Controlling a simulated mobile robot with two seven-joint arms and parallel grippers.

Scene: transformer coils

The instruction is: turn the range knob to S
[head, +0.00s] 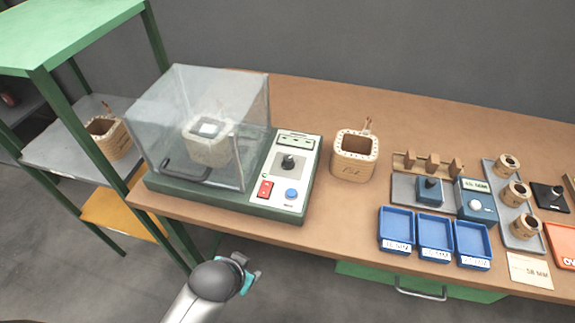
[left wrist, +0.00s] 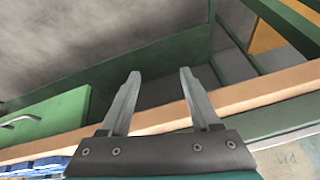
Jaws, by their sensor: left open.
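A tester (head: 225,200) with a dark green base stands on the bench at the left, under a clear cover. Its light panel carries a black knob (head: 288,162), a red switch (head: 265,190) and a blue button (head: 291,194). A blue meter (head: 473,185) at the right has a display and a round pale knob (head: 475,205). Which knob is the range knob, and any letters beside either, I cannot read. My left gripper (head: 247,274) is below the bench's front edge, apart from both knobs. In the left wrist view its fingers (left wrist: 160,72) are apart and empty. My right gripper is not in view.
A wound coil (head: 353,165) stands right of the tester; another pale coil (head: 207,148) is under the cover. Blue trays (head: 435,249) line the front edge, with small coils (head: 515,193) at the right. A green shelf (head: 70,35) stands at the left.

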